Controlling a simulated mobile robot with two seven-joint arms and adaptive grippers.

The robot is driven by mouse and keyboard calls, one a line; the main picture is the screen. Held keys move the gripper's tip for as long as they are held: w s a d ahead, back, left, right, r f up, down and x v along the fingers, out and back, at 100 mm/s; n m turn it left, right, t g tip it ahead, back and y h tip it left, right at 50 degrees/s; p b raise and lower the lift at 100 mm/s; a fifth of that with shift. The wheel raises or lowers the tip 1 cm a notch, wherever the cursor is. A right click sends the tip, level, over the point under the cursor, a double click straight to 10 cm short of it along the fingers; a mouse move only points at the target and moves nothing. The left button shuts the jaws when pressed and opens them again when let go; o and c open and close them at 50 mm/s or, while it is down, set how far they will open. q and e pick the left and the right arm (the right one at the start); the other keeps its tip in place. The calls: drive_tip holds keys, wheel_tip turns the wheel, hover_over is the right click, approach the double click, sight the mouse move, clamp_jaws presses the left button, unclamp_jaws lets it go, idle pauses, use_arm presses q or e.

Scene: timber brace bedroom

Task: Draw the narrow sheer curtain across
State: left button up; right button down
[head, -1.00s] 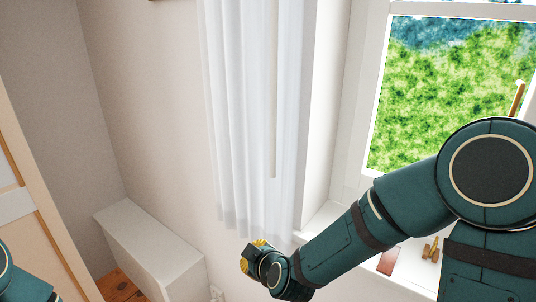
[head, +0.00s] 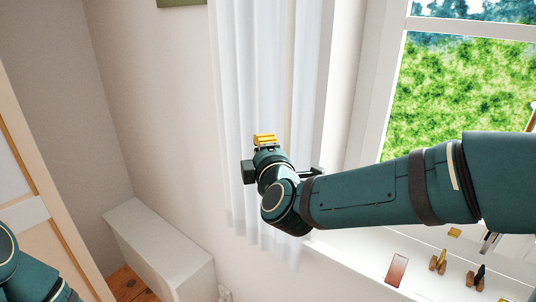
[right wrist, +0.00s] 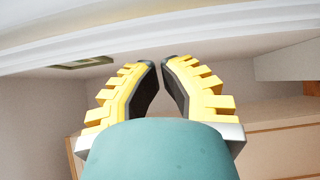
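The sheer curtain (head: 238,90) is a narrow white pleated panel hanging to the left of the window in the head view. Its lower part is partly hidden by my right arm. My right gripper (head: 265,137) points upward in front of the curtain, with its yellow finger pads at the top. I cannot tell whether it touches the fabric. In the right wrist view, the two yellow-padded fingers (right wrist: 160,64) stand apart with a narrow gap between their tips and nothing in it. No curtain shows there. Only part of my left arm shows at the lower left; its gripper is out of frame.
The window (head: 460,95) is on the right, with a white sill (head: 345,246) below it. The sill holds a reddish flat item (head: 397,270) and small figures (head: 438,262). A white box-like ledge (head: 165,248) stands low on the left.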

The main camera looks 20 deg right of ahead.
use_arm(q)
drive_tip(key=shift+r, duration=0.1)
use_arm(e)
drive_tip(key=w+d, duration=0.1)
drive_tip(key=d, duration=0.2)
drive_tip(key=shift+w+d, duration=0.1)
drive_tip(key=shift+w, duration=0.3)
use_arm(q)
drive_tip(key=shift+s, duration=0.1)
use_arm(e)
drive_tip(key=shift+d, duration=0.15)
